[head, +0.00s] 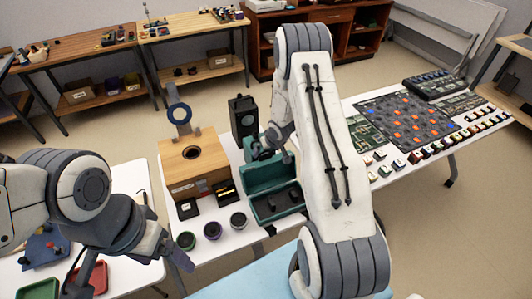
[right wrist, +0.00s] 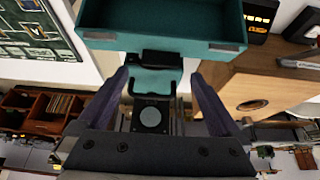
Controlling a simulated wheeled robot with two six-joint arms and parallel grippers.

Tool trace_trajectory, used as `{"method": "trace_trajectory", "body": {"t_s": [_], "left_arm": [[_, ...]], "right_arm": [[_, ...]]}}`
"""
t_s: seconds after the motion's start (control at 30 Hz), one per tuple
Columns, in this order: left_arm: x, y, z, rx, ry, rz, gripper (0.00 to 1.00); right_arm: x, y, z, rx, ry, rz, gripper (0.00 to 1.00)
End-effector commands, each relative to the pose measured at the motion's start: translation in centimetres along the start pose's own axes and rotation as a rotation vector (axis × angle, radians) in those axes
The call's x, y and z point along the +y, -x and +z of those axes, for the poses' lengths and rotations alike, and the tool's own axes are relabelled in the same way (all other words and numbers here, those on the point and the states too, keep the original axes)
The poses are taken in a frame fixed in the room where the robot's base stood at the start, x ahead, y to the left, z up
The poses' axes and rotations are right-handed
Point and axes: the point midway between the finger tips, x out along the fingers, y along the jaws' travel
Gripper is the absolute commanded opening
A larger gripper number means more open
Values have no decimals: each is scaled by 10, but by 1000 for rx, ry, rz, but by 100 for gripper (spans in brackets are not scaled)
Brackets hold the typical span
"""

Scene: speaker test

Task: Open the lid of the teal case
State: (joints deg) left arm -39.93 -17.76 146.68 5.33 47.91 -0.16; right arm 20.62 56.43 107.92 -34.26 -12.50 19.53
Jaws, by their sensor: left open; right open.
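The teal case (head: 262,216) stands on the white table in the head view, right of the wooden box. Its lid (head: 259,176) is raised at the back, and dark shapes show inside the case. My right gripper (head: 270,150) is at the lid's upper edge, partly hidden by my arm. In the right wrist view, my right gripper (right wrist: 160,82) is open, with a teal part and a black handle (right wrist: 160,57) between or just beyond its fingers; contact cannot be told. My left gripper (head: 128,277) is open and empty at the lower left, apart from the case.
A wooden box (head: 183,181) with a round hole and a black speaker (head: 243,116) stand by the case. Several small cups, including one (head: 238,221), sit in front. A red tray (head: 92,277) lies near my left gripper.

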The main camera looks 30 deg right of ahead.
Motion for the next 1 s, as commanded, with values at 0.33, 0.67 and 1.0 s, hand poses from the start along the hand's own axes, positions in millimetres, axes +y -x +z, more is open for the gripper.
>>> {"method": "trace_trajectory", "body": {"t_s": [0.33, 0.67, 1.0], "left_arm": [[0, 2, 0, 0, 0, 0, 87], [0, 2, 0, 0, 0, 0, 87], [0, 0, 0, 0, 0, 0, 87]], "right_arm": [[1, 65, -3, 6, -2, 2, 100], [0, 76, -2, 4, -2, 1, 100], [0, 63, 0, 1, -2, 0, 100]]}}
